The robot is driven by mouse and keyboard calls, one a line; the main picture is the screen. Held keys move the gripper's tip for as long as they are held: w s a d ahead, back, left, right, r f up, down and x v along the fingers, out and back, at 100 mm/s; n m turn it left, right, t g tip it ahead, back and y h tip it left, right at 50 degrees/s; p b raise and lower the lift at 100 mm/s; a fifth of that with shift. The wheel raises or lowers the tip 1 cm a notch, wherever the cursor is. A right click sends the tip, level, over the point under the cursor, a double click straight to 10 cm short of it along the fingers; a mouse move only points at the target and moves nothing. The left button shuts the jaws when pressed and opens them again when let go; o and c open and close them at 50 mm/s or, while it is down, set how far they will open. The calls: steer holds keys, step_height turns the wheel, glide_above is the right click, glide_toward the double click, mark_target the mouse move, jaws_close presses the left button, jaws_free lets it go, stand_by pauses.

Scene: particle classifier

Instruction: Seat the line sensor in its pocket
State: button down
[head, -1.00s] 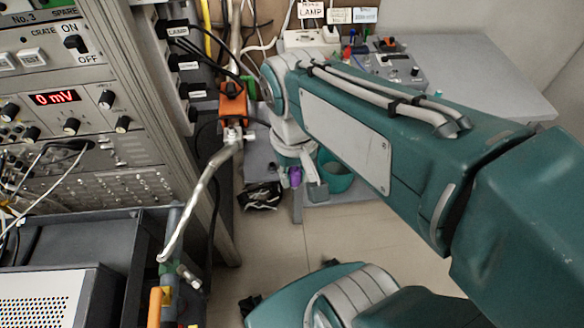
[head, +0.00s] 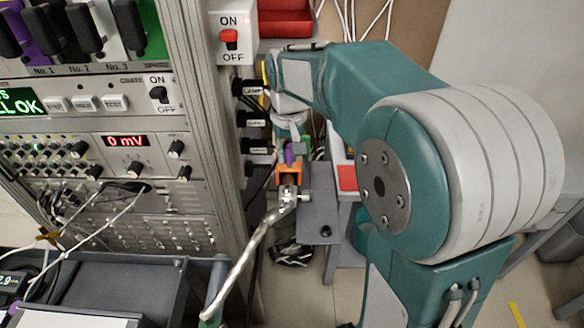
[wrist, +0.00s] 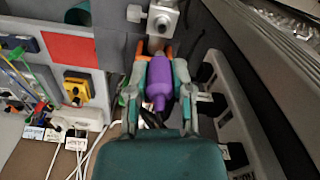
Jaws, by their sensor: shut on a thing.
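A purple, bottle-shaped piece (wrist: 159,86), which I take to be the line sensor, is gripped between the two fingers of my gripper (wrist: 160,72) in the wrist view. In the head view the purple piece (head: 289,156) shows as a small patch below my gripper (head: 291,143). An orange bracket (head: 292,172), apparently the pocket, sits at the upper end of the silver line (head: 252,258). In the wrist view the orange sides (wrist: 141,50) flank the purple piece's far end. I cannot tell how deep it sits there.
A rack (head: 105,190) with dials and cables stands close on the left. A row of black plugs (head: 256,118) lines its edge. A grey box (head: 318,215) is right of the line. A metal fitting (wrist: 160,20) lies just beyond the bracket.

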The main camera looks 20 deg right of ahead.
steer(key=shift+w, duration=0.35)
steer(key=shift+a+f, duration=0.1)
steer(key=shift+a, duration=0.05)
steer(key=shift+f, duration=2.85)
steer(key=shift+s+f, duration=0.15)
steer(key=shift+f, duration=1.2)
steer(key=shift+c, duration=2.2)
jaws_free()
